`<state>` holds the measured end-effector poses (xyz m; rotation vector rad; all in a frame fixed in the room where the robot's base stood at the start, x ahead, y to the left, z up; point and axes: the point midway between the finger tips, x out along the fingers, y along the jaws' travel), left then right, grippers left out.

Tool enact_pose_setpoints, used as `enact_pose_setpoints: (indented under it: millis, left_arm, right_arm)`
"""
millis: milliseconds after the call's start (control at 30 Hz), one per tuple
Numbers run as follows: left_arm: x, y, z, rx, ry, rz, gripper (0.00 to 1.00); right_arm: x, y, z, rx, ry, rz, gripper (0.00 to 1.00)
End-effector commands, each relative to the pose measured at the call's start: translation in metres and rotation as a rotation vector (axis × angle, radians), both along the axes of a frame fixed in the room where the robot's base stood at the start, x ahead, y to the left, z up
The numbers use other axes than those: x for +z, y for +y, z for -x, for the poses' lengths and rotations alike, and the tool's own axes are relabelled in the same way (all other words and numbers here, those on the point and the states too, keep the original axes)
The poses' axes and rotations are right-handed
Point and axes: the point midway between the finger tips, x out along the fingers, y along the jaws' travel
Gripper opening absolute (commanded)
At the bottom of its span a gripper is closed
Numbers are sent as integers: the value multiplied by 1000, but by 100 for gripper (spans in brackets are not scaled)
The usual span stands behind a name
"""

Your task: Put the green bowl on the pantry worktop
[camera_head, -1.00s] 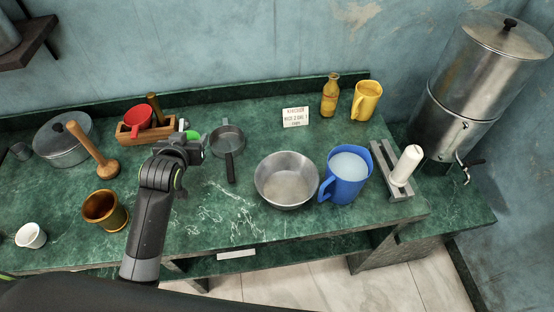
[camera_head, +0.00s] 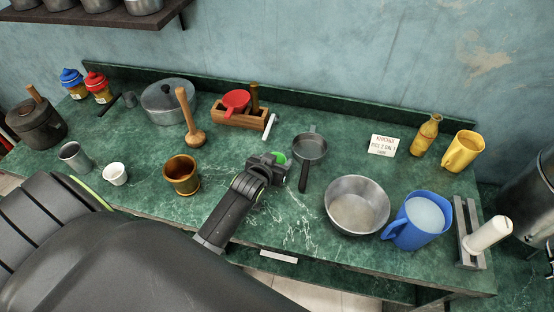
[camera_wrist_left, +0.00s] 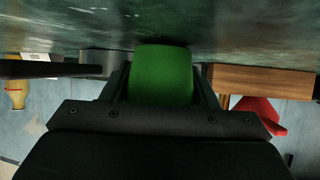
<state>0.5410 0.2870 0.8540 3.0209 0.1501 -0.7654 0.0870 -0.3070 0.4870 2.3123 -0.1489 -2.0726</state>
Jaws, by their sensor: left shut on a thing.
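My left gripper (camera_head: 270,165) is over the green marble worktop (camera_head: 232,160), between the wooden box and the small pan. It is shut on the green bowl, of which only a small green part (camera_head: 278,158) shows past the fingers. In the left wrist view the green bowl (camera_wrist_left: 161,76) is a plain green patch between the two dark fingers, close to the marble. Its full shape is hidden, and I cannot tell whether it touches the marble. My right gripper is not in view.
A metal bowl (camera_head: 357,204) and blue jug (camera_head: 418,220) stand right. A pestle (camera_head: 187,115) and pot (camera_head: 168,101) stand left.

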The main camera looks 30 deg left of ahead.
Motion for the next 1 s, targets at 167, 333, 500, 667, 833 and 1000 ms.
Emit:
enact_pose_setpoints:
  millis: [167, 333, 500, 667, 833, 1000]
  left_arm:
    - [0, 0, 0, 0, -1, 0, 33]
    - [-3, 0, 0, 0, 0, 0, 57]
    - [-2, 0, 0, 0, 0, 0, 76]
    - [-2, 0, 0, 0, 0, 0, 76]
    - [3, 0, 0, 0, -2, 0, 76]
    - [8, -2, 15, 1, 0, 2, 76]
  right_arm:
    - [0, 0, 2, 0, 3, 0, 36]
    - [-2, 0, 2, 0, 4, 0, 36]
    - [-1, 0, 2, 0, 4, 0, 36]
    - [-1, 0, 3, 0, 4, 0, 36]
    - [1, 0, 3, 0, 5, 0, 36]
    - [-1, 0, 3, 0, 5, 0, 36]
